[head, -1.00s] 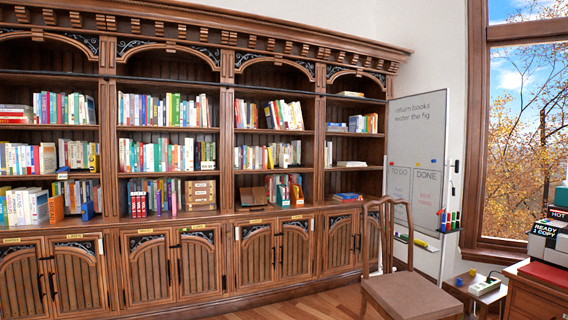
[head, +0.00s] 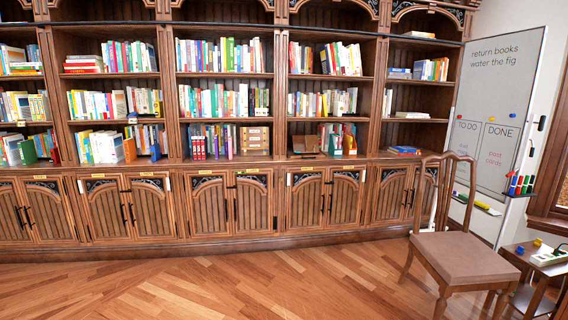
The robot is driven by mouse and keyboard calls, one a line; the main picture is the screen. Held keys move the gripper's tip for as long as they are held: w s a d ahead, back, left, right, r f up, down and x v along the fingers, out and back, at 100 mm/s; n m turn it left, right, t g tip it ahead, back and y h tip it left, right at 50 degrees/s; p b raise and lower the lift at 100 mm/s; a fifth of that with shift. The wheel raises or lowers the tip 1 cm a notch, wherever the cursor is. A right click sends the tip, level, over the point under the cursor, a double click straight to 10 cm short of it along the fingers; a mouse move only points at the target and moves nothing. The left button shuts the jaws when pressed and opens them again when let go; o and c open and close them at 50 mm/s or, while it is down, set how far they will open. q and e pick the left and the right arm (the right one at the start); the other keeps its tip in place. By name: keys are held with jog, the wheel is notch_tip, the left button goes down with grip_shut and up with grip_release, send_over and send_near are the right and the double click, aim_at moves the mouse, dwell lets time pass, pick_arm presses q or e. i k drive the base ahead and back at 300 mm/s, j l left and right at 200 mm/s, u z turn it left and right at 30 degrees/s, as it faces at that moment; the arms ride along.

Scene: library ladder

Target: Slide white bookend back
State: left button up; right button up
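I cannot single out the white bookend with certainty at this size. A pale upright block (head: 118,103) stands at the end of a row of white books on a middle shelf at the left; I cannot tell whether it is a bookend or a book. Coloured bookend-like pieces stand on the lower shelf: a green one (head: 28,152), an orange one (head: 130,149) and a blue one (head: 155,152). Neither of my grippers is in view.
The wooden bookcase (head: 280,170) spans the back wall, with closed cupboards below. A wooden chair (head: 450,262) stands at the right before a whiteboard (head: 497,120). A small side table (head: 540,262) is at the far right. The wood floor (head: 230,285) in front is clear.

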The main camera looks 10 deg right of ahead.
aim_at(337, 111)
jog(key=i+l+z, duration=0.35)
jog(key=i, duration=0.7)
jog(key=i+l+z, duration=0.1)
jog(key=i+z, duration=0.3)
jog(key=i, duration=0.7)
